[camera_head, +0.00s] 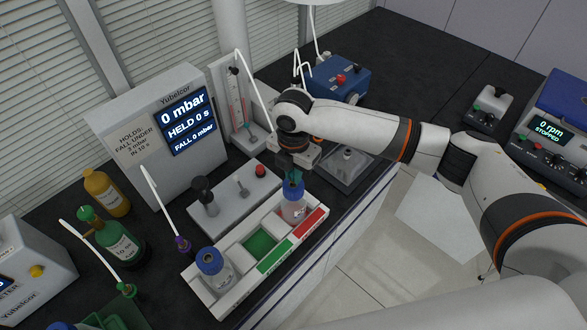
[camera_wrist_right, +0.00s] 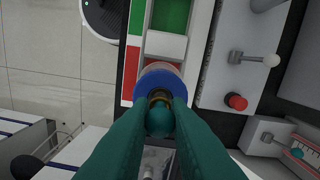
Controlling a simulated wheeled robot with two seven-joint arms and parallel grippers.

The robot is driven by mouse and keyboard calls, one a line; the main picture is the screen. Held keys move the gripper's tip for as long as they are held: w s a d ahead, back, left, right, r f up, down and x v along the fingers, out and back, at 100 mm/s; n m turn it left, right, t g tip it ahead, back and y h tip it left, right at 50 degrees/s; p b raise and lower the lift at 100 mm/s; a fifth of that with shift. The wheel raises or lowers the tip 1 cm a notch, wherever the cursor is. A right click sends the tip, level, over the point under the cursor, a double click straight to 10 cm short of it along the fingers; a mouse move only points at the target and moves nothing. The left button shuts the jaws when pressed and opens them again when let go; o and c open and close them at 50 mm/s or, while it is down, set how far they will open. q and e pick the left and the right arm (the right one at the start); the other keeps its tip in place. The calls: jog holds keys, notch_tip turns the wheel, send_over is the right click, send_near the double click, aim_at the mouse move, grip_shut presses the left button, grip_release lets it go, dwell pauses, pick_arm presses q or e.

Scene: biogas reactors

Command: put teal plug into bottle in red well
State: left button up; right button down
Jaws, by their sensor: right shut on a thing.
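The bottle in the red well (camera_head: 293,210) is clear with a blue collar and stands upright beside the red label (camera_head: 309,223). Its blue collar (camera_wrist_right: 160,80) also shows in the right wrist view. The teal plug (camera_wrist_right: 160,121) has a round teal top and a brass-coloured lower part lined up over the bottle's mouth. My right gripper (camera_head: 292,178) is shut on the plug, directly above the bottle. Its teal fingers (camera_wrist_right: 160,112) flank the plug. I cannot tell how far the plug is inside the mouth. My left gripper is not in view.
The white rack (camera_head: 233,294) has an empty green well (camera_head: 258,243) and another blue-collared bottle (camera_head: 214,268) at its near end. A grey valve block (camera_head: 236,202) with a red knob stands behind it. The pressure display (camera_head: 160,130), amber bottle (camera_head: 105,192) and green bottle (camera_head: 116,242) are at left.

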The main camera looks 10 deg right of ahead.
jog(key=shift+f, duration=0.75)
dwell(0.7)
dwell(0.3)
jog(key=c, duration=1.3)
grip_release()
jog(key=shift+r, duration=0.1)
notch_tip(320, 180, up, 12)
jog(key=b, duration=0.3)
